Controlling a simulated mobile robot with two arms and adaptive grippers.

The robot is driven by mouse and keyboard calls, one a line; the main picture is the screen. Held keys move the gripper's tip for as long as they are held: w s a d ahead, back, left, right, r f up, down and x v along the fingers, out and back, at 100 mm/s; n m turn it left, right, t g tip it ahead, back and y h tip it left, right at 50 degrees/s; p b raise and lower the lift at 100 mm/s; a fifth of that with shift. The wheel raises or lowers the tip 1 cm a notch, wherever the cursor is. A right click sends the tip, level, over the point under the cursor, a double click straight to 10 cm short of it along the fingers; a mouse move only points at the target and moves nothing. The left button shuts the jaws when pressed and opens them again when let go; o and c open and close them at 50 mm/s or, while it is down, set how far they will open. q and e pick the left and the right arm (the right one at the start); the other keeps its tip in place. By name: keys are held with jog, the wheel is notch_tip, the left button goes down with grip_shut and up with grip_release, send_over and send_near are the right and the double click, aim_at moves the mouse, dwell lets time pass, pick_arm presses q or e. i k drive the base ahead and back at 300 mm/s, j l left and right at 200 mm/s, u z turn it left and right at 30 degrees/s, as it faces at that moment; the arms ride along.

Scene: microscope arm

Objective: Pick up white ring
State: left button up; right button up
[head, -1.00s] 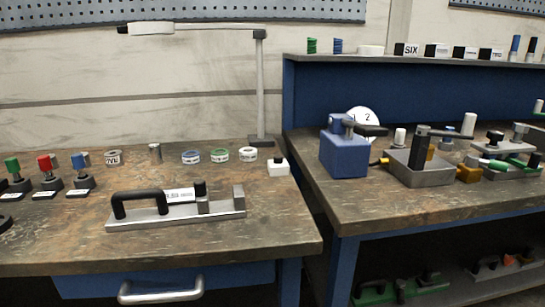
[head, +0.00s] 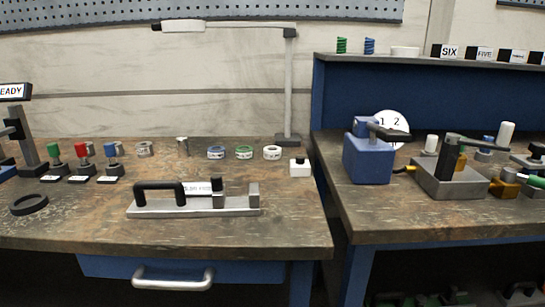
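The white ring (head: 272,153) lies on the left workbench (head: 290,215), towards the back. It is the rightmost of a row of small labelled rings. A green ring (head: 244,152) lies just left of it, and a blue ring (head: 216,153) is left of that. A larger white ring-like piece (head: 405,51) sits on the raised shelf at the right. Neither of my grippers shows in the head view.
A white block with a black knob (head: 299,167) stands right of the white ring. A lamp post (head: 289,90) rises behind it. A metal fixture with a black handle (head: 195,202) lies in front. A gap separates the two benches.

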aim_at(271, 152)
jog(key=i+u, duration=0.15)
jog(key=u, duration=0.2)
jog(key=i+l+u, duration=0.1)
jog(key=u, duration=0.25)
jog(key=i+l+u, duration=0.1)
jog(key=i+u, duration=0.25)
jog(key=k, duration=0.1)
